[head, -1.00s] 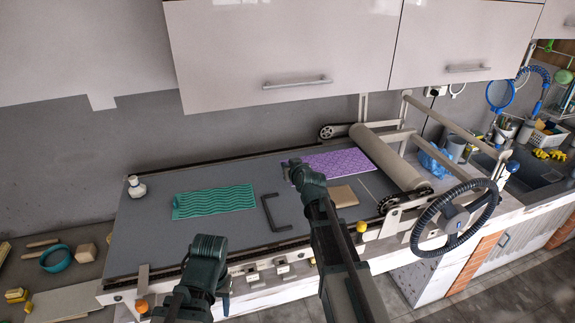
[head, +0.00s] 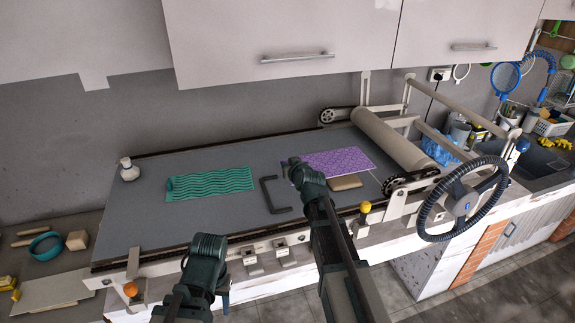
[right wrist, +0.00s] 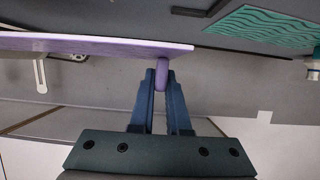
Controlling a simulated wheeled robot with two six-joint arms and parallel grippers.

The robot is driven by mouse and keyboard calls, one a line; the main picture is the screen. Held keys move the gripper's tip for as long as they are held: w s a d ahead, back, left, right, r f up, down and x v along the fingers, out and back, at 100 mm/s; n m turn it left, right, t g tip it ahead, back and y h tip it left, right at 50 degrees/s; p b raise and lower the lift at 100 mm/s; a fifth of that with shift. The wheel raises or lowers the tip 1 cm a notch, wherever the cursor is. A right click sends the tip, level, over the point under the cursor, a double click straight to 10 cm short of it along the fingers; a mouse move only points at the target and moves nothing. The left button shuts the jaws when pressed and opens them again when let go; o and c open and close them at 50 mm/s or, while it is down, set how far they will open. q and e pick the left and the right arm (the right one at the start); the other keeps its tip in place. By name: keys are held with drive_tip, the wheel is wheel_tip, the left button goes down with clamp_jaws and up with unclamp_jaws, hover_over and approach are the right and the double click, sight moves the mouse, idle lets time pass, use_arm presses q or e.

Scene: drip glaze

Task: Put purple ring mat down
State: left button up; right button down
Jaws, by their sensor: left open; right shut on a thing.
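The purple ring mat (head: 340,162) shows in the head view over the right part of the grey press bed (head: 150,222), left of the roller. My right gripper (head: 288,164) is at its left edge. In the right wrist view the mat (right wrist: 95,43) appears nearly edge-on and flat, with its rolled edge between the fingers of my right gripper (right wrist: 161,78), which is shut on it. I cannot tell whether its underside touches the bed. My left gripper (head: 226,302) is at the front edge of the bed, mostly hidden behind its arm, and holds nothing visible.
A green wavy mat (head: 211,184) and a dark bracket (head: 270,194) lie on the bed. A beige block (head: 346,183) is partly covered in view by the purple mat. The roller (head: 392,140) and handwheel (head: 462,203) are at right. A white bottle (head: 129,170) stands at left.

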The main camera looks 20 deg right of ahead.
drive_tip(key=shift+f+b, duration=2.55)
drive_tip(key=shift+f, duration=0.65)
drive_tip(key=shift+f+b, duration=0.6)
drive_tip(key=shift+b, duration=0.25)
drive_tip(key=shift+r, duration=0.1)
drive_tip(key=c, duration=0.8)
unclamp_jaws()
drive_tip(key=shift+s, duration=0.1)
drive_tip(key=shift+p+v, duration=1.85)
drive_tip(key=shift+v, duration=2.6)
drive_tip(key=shift+r, duration=0.1)
